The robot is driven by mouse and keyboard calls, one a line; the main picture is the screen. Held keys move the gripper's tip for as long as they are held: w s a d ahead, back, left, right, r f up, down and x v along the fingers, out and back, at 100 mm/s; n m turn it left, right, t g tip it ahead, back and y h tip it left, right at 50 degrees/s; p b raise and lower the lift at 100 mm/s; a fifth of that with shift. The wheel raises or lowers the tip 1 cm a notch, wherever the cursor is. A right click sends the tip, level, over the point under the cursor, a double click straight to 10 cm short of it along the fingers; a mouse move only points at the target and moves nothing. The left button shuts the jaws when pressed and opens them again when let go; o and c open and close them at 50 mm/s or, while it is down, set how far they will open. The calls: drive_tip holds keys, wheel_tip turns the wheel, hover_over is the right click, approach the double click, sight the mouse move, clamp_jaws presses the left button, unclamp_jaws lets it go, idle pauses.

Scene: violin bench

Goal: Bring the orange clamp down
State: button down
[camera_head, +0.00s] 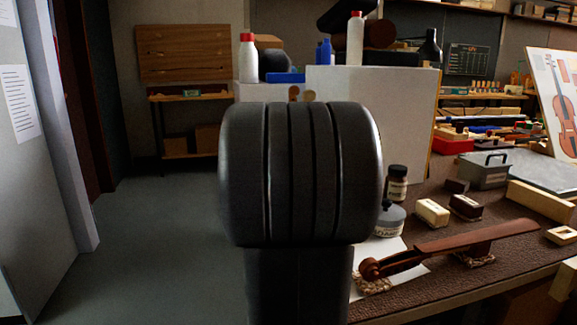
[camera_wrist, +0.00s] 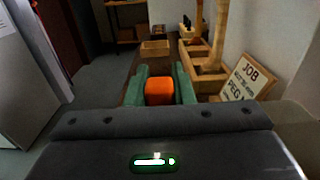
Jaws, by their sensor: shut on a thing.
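An orange block-like thing, which I take to be the orange clamp (camera_wrist: 159,92), sits between the two green fingers of my gripper (camera_wrist: 160,76) in the wrist view. The fingers are shut on it from both sides. Only its near orange part shows; the rest of it is hidden. In the head view neither the clamp nor my gripper shows, as a dark part of my arm blocks the middle.
In the wrist view, a small wooden box (camera_wrist: 155,48) lies beyond the fingers. Wooden trays (camera_wrist: 210,82) and a sign reading JOB (camera_wrist: 247,79) stand to the right. In the head view, a bench (camera_head: 455,275) holds a violin neck (camera_head: 450,246), bottles and blocks.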

drive_tip(key=shift+f, duration=0.1)
drive_tip(key=c, duration=1.2)
unclamp_jaws()
drive_tip(key=shift+c, duration=0.2)
drive_tip(key=p+v, duration=0.1)
drive_tip(key=v, duration=0.6)
drive_tip(key=shift+s, duration=0.3)
drive_tip(key=shift+d, duration=0.1)
drive_tip(key=x, duration=0.7)
drive_tip(key=shift+w+r+m+p, duration=0.25)
drive_tip(key=shift+w+m+p, duration=0.05)
drive_tip(key=shift+w+p, duration=0.1)
